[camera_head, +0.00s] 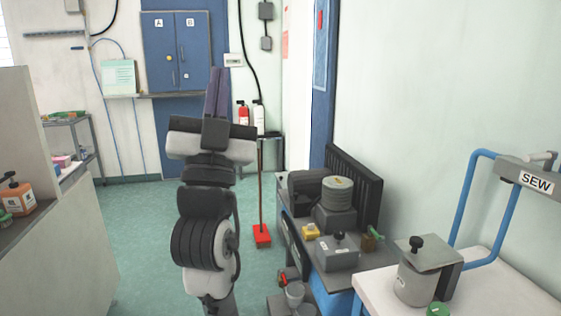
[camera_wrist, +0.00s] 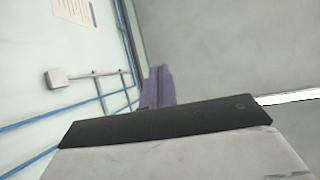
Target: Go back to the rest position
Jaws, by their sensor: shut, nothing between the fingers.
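My gripper (camera_head: 216,93) is raised in front of the blue cabinet in the head view, its purple fingers pointing up and close together. Nothing shows between the fingers. In the wrist view the purple fingers (camera_wrist: 158,87) also lie together beyond the dark edge of the gripper body. My arm stands upright below the gripper, over the open floor, apart from the furniture.
A bench (camera_head: 332,283) with grey machines stands to the right. A white table (camera_head: 490,283) with a blue frame marked SEW is at far right. A counter (camera_head: 70,245) is at left. A red broom (camera_head: 262,236) and fire extinguishers (camera_head: 243,113) stand behind. The green floor (camera_head: 140,225) is clear.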

